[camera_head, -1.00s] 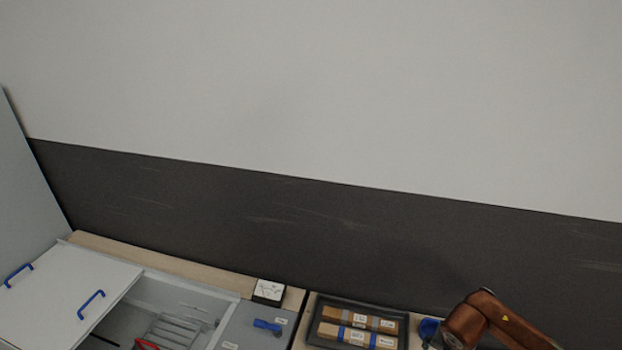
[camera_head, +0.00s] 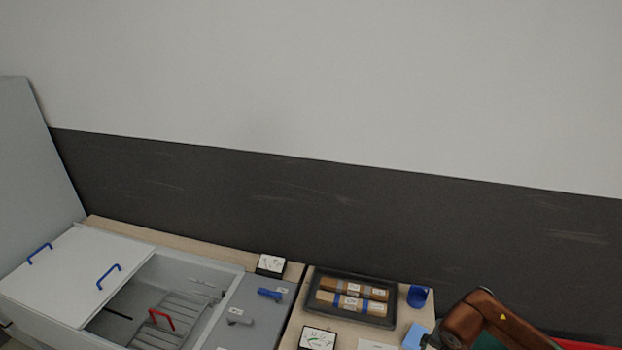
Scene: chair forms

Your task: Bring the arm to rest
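One of my arms (camera_head: 490,318), brown-orange, comes in at the lower right of the head view. Its gripper end is cut off by the bottom edge, so its fingers cannot be seen. No other arm shows. A black tray (camera_head: 385,315) with brown, banded wooden pieces (camera_head: 352,288) lies on the wooden table to the left of the arm.
A grey basin (camera_head: 232,283) with a rack and red handle (camera_head: 161,320) sits at lower left, partly under a white lid (camera_head: 70,275) with blue handles. A blue cup (camera_head: 418,296) and light-blue block (camera_head: 414,336) stand near the arm. A dark wall band runs behind.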

